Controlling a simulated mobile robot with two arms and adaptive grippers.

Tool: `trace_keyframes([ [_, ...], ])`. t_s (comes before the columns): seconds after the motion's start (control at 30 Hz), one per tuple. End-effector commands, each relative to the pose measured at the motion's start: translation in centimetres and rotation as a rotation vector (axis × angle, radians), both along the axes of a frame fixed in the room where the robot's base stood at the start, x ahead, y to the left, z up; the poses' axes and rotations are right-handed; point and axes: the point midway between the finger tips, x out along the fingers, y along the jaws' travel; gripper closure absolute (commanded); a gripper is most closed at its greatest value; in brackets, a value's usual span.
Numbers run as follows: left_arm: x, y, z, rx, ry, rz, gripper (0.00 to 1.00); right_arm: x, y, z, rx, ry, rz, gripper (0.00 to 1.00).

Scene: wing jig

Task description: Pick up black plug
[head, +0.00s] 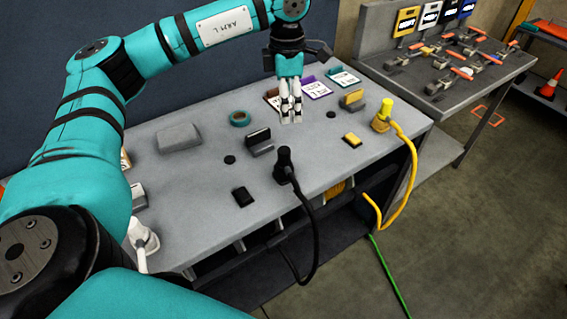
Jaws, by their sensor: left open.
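The black plug (284,162) stands upright near the front edge of the grey table (205,205), with its black cable (310,225) hanging over the edge in a loop. My left gripper (291,119) points down above the table, behind the plug in the picture and apart from it. It is open, with its fingers close together and nothing seen between them. My right gripper is out of view.
A yellow plug (382,117) with a yellow cable stands at the right, and a white plug (143,238) at the left.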

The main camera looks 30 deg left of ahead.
Motion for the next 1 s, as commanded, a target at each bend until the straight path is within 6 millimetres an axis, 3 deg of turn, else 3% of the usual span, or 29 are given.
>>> trace_keyframes([
  [0.17,-0.3,0.9,-1.5,0.029,0.010,0.007,0.42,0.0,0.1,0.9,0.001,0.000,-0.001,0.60],
  [0.6,-0.2,0.6,-10.3,0.023,0.007,0.005,0.42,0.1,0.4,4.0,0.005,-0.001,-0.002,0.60],
  [0.83,-0.2,0.7,-12.0,0.024,0.005,0.005,0.42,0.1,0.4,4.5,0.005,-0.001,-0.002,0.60],
  [1.0,-0.6,0.9,-14.0,0.024,0.010,0.006,0.42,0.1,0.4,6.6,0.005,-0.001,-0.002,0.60],
])
